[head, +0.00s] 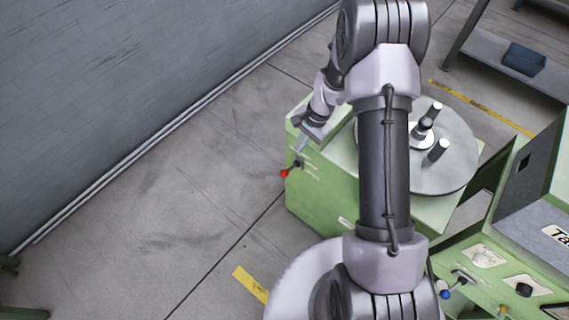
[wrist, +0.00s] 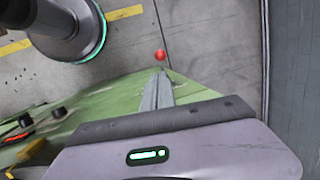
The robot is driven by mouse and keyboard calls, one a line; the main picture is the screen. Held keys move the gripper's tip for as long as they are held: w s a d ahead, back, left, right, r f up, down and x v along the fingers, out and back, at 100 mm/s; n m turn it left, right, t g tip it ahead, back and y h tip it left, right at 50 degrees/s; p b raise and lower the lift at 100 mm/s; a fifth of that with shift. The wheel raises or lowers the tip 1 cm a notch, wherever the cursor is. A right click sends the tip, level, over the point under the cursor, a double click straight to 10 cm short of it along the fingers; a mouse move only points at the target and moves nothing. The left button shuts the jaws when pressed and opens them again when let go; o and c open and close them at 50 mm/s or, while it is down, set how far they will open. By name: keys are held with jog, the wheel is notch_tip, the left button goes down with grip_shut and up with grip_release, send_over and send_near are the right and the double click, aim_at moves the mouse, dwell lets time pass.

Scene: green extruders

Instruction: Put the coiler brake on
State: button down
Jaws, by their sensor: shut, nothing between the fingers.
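The coiler (head: 320,195) is a green box with a round grey plate (head: 455,165) and upright pegs on top. The brake lever (head: 297,163) sticks out from its left side and ends in a red knob (head: 284,173). The red knob (wrist: 160,55) also shows in the wrist view, just beyond my fingertips; the lever's shaft is hidden there. My gripper (head: 300,147) is shut and empty, pointing down close above the lever. In the wrist view my gripper (wrist: 160,80) shows its fingers together, just short of the knob. I cannot tell whether they touch the lever.
A green control panel (head: 490,262) with a blue-knobbed lever (head: 444,294) stands at the lower right, beside a grey cabinet (head: 540,205). A shelf (head: 490,55) holds a dark blue bin (head: 524,59). The floor left of the coiler is clear up to the grey wall (head: 120,80).

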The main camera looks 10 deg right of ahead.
aim_at(286, 171)
jog(key=b+x, duration=0.5)
jog(key=x, duration=0.9)
